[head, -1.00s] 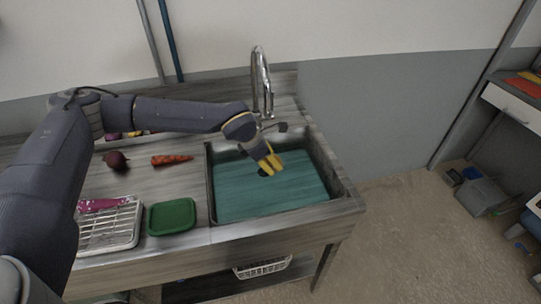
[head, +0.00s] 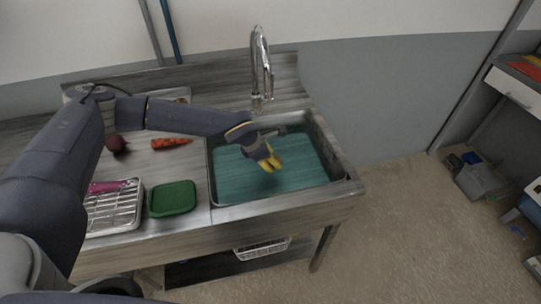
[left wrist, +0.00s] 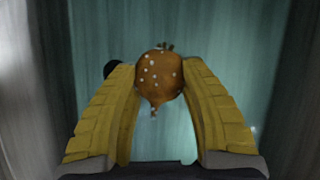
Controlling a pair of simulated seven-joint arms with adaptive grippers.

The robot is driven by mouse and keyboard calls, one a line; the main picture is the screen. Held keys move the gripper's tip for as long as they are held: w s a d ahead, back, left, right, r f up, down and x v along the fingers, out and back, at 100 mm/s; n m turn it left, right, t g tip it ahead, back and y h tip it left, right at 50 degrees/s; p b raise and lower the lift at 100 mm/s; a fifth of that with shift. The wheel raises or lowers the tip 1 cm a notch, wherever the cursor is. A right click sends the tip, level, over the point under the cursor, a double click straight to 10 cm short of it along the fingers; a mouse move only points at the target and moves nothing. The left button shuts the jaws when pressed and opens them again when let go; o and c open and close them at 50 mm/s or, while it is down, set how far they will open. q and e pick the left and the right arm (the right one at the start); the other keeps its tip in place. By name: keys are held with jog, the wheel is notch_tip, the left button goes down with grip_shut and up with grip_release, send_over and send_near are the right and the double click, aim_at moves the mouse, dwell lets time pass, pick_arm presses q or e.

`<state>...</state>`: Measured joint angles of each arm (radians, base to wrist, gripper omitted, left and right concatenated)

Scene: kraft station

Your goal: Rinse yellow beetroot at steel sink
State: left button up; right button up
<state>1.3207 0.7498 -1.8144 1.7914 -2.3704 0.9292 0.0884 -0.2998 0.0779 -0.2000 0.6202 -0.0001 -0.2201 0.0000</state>
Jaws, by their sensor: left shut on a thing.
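The yellow beetroot (left wrist: 159,78) is round and orange-brown, with small pale spots on its skin, in the left wrist view. My left gripper (head: 271,164) is shut on it, one yellow finger on each side; the left wrist view also shows the gripper (left wrist: 160,85). In the head view the fingers hang inside the steel sink (head: 336,158), over teal water (head: 235,180), and the beetroot itself cannot be made out. The steel faucet (head: 262,65) rises at the sink's back edge, behind the gripper. My right gripper is not in view.
Left of the sink, a carrot (head: 171,143) and a dark red beetroot (head: 116,143) lie on the counter. The floor right of the sink is open.

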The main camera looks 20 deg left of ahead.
pick_arm(q)
jog(key=shift+f, duration=1.8)
jog(key=shift+f, duration=0.1)
jog(key=shift+r, duration=9.75)
jog(key=shift+r, duration=0.15)
notch_tip(320, 180, up, 4)
jog(key=shift+f, duration=0.15)
jog(key=shift+s+f, duration=0.1)
